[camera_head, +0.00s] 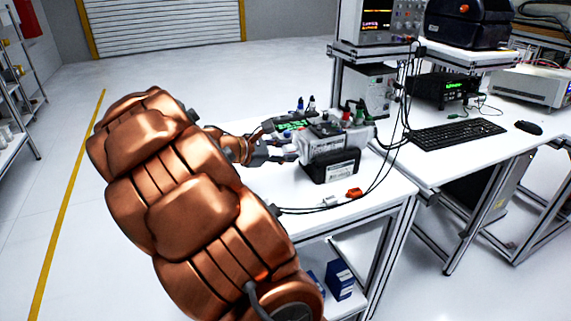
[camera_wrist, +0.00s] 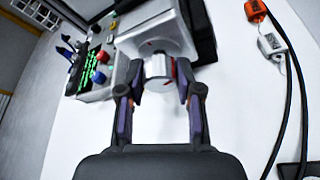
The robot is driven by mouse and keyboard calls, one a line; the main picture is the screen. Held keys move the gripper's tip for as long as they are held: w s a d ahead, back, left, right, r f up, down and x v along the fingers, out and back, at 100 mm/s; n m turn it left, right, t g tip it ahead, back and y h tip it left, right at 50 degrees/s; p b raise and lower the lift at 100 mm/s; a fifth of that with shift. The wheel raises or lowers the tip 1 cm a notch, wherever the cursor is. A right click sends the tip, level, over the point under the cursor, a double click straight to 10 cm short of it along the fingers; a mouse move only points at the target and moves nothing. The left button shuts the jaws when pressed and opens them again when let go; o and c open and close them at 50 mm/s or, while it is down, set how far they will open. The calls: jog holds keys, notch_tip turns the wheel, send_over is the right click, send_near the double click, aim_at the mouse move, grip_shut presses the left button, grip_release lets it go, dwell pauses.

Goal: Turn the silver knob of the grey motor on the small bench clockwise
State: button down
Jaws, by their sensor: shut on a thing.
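The grey motor (camera_head: 318,148) sits in a dark holder (camera_head: 331,176) on the small white bench (camera_head: 276,189). In the wrist view the motor's pale square body (camera_wrist: 152,32) is at the top, with the silver knob (camera_wrist: 160,72) facing me. A small red mark shows on the knob's right side. My gripper (camera_head: 290,150) reaches the motor from the left. In the wrist view its two fingers (camera_wrist: 160,92) stand on either side of the knob and are shut on it. The head view hides most of the knob behind the fingers.
A control box (camera_wrist: 98,68) with a green display, a red knob and a blue knob stands close to the left finger in the wrist view. An orange connector (camera_head: 354,192) and black cables lie on the bench's right. The near bench top is clear.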

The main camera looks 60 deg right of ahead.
jog(key=m+h+b, duration=0.1)
jog(key=m+b, duration=0.1)
jog(key=b, duration=0.2)
jog(key=m+t+h+b, duration=0.1)
jog(key=m+b, duration=0.1)
jog(key=b, duration=0.3)
jog(key=shift+s+f+m+t+h, duration=0.1)
jog(key=shift+f+m+t+h, duration=0.2)
jog(key=shift+f+m, duration=0.1)
jog(key=m+h+b, duration=0.1)
jog(key=m+b, duration=0.1)
jog(key=b, duration=0.2)
jog(key=shift+r+m+b, duration=0.1)
jog(key=shift+m+b, duration=0.2)
jog(key=shift+b, duration=0.35)
jog(key=shift+a+r+m+t, duration=0.1)
jog(key=shift+r+m+t, duration=0.05)
jog(key=shift+m+t, duration=0.2)
jog(key=c, duration=0.8)
grip_release()
jog(key=shift+o, duration=0.2)
jog(key=f+v, duration=0.1)
jog(key=v, duration=1.1)
jog(key=shift+r, duration=0.2)
